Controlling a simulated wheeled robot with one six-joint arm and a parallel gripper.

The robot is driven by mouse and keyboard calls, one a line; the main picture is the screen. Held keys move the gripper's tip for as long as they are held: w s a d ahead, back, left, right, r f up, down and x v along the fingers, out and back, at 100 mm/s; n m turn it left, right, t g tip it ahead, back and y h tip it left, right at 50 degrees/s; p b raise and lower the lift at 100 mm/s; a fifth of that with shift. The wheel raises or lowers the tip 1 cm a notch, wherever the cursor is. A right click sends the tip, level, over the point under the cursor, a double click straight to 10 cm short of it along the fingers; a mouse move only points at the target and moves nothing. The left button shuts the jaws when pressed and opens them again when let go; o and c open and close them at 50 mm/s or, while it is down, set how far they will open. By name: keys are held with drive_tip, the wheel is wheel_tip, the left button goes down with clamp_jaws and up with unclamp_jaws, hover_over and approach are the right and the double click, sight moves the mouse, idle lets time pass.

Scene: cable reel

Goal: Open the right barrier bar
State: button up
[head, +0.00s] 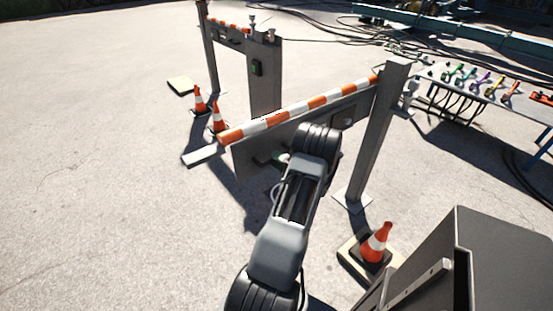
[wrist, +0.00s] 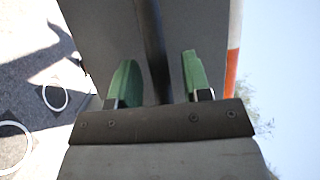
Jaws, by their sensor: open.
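The right barrier bar (head: 300,108), striped orange and white, runs along the top of a grey panel (head: 245,160). Its right end meets a grey post (head: 378,135). In the wrist view the striped edge (wrist: 234,62) stands at the right of the grey panel (wrist: 95,30). My gripper (wrist: 158,75) is open, with green fingers on either side of a dark rod (wrist: 152,40) in front of the panel. Gaps show between the rod and both fingers. In the head view my arm hides part of the panel, and only a bit of green (head: 266,158) shows near the gripper.
Cones stand at left (head: 199,98) and lower right (head: 376,244). A table with coloured items (head: 470,80) is at right. Open pavement (head: 90,150) lies left.

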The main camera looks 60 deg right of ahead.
drive_tip(key=s+f, duration=0.2)
drive_tip(key=s, duration=1.1)
drive_tip(key=shift+a, duration=0.15)
drive_tip(key=shift+f, duration=0.1)
